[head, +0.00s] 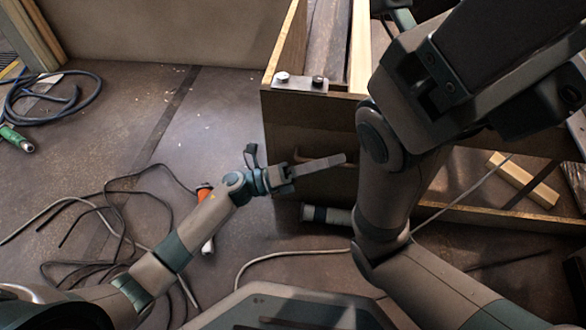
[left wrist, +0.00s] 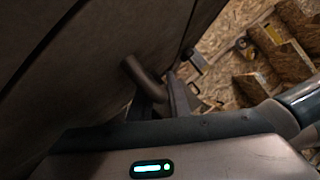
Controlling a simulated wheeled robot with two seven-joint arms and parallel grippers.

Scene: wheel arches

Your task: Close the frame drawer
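The frame drawer (head: 283,125) is a wooden box right of the middle in the head view, its front panel facing me. A curved handle shows on its front, partly behind my left gripper; the dark handle (left wrist: 143,78) is clearer in the left wrist view, against the brown panel. My left gripper (head: 320,165) is at the drawer front, its long finger pointing right across the handle area. In the left wrist view the fingers (left wrist: 172,97) are at the handle's far end; their gap and contact are unclear. My right arm covers the drawer's right part; its gripper does not show.
Cables (head: 75,235) lie on the floor at the left. An orange-and-white tool (head: 206,200) lies beneath my left forearm. A metal plate with two bolts (head: 300,82) tops the drawer's front.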

